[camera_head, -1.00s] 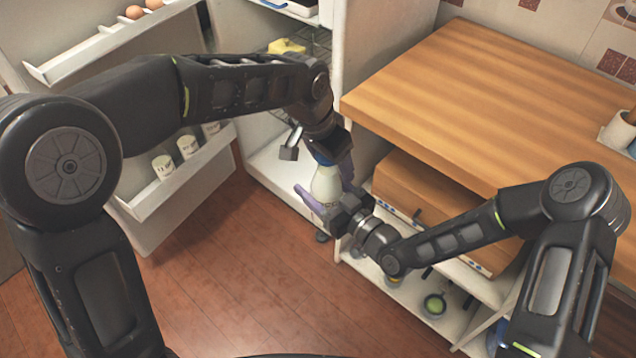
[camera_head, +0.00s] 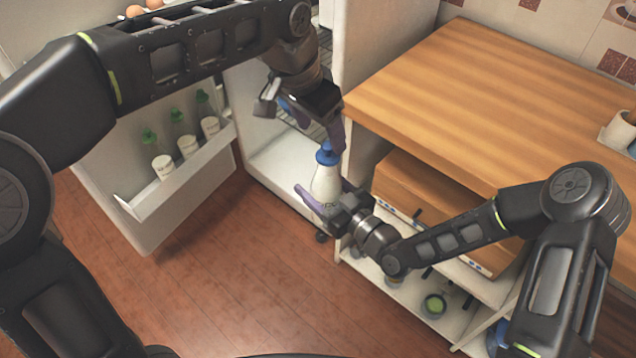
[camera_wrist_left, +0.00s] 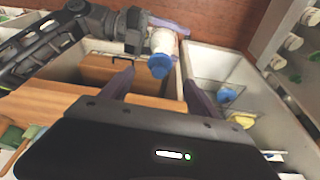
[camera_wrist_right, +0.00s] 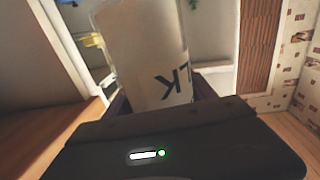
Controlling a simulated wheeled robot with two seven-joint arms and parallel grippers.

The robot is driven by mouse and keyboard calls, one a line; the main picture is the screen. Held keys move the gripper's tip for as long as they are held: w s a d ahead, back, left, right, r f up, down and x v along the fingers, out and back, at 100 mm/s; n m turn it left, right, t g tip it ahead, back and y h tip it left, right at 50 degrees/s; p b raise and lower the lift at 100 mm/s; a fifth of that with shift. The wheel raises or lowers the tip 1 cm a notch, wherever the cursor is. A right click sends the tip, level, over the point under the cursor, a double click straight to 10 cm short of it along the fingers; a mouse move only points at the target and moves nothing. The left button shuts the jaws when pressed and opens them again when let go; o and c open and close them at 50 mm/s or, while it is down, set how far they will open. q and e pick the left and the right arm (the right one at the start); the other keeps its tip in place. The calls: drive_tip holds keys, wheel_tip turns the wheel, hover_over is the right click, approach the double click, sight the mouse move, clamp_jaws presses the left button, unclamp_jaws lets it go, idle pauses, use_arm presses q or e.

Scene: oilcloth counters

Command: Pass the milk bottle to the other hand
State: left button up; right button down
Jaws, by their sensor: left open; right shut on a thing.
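The milk bottle (camera_head: 326,185) is white with a blue cap and stands about upright in front of the open fridge. My right gripper (camera_head: 327,204) is shut on its lower body. In the right wrist view the bottle (camera_wrist_right: 145,50) fills the space between the fingers, with part of its lettering showing. My left gripper (camera_head: 312,125) is open and empty just above the blue cap. In the left wrist view the bottle (camera_wrist_left: 160,52) shows beyond the open fingers, cap towards me and apart from them.
The open fridge door (camera_head: 185,175) holds several bottles at left. A wooden counter (camera_head: 480,95) stands at right, with a drawer (camera_head: 400,190) and low shelves with small items under it. Brown floor (camera_head: 220,270) is clear below.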

use_arm(q)
drive_tip(key=shift+s+r, duration=0.1)
drive_tip(key=shift+r, duration=0.25)
use_arm(e)
drive_tip(key=shift+r, duration=0.1)
use_arm(q)
drive_tip(key=shift+f, duration=0.1)
